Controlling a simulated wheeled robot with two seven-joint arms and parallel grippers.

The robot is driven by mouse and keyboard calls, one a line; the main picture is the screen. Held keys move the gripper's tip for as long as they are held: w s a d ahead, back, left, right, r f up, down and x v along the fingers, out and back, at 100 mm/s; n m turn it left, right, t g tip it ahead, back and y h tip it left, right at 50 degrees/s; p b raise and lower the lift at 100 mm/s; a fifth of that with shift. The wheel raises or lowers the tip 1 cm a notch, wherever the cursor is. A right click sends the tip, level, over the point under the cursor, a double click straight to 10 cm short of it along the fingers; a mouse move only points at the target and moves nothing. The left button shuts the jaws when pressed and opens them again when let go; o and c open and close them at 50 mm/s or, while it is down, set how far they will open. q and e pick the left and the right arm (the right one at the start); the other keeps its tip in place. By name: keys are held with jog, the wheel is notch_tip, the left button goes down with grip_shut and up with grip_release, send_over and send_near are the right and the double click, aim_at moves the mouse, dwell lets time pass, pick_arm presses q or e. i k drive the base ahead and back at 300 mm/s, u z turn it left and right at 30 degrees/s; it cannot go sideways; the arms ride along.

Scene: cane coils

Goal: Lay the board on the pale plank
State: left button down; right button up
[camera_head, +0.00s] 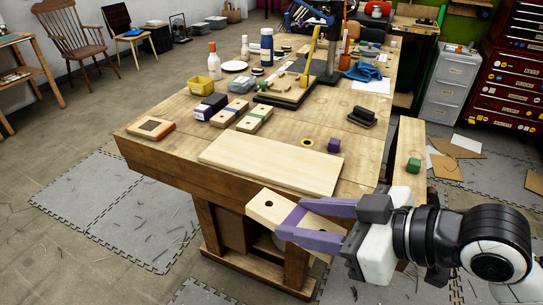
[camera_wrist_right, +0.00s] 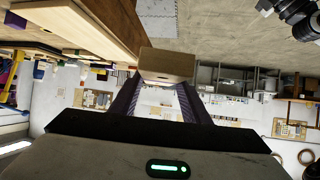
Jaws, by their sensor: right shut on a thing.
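The pale plank (camera_head: 270,163) lies flat and bare along the front of the workbench top; part of a pale plank-like edge also shows in the right wrist view (camera_wrist_right: 75,25). My right gripper (camera_head: 290,220) is shut on a small light-wood board (camera_head: 268,207) with dark round holes. The board is held in front of the bench's near edge, apart from the plank in the picture; its height against the bench top is hard to tell. Its end face shows between the fingers in the right wrist view (camera_wrist_right: 167,65). The purple fingers hide part of it. My left gripper is not in view.
Boards with a blue stripe (camera_head: 230,113) and a green stripe (camera_head: 254,120) lie behind the plank. A purple cube (camera_head: 334,145) and a dark block (camera_head: 362,116) are to the right. A yellow bin (camera_head: 201,86) and bottles stand farther back.

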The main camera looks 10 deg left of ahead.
aim_at(291, 164)
jog(key=i, duration=0.95)
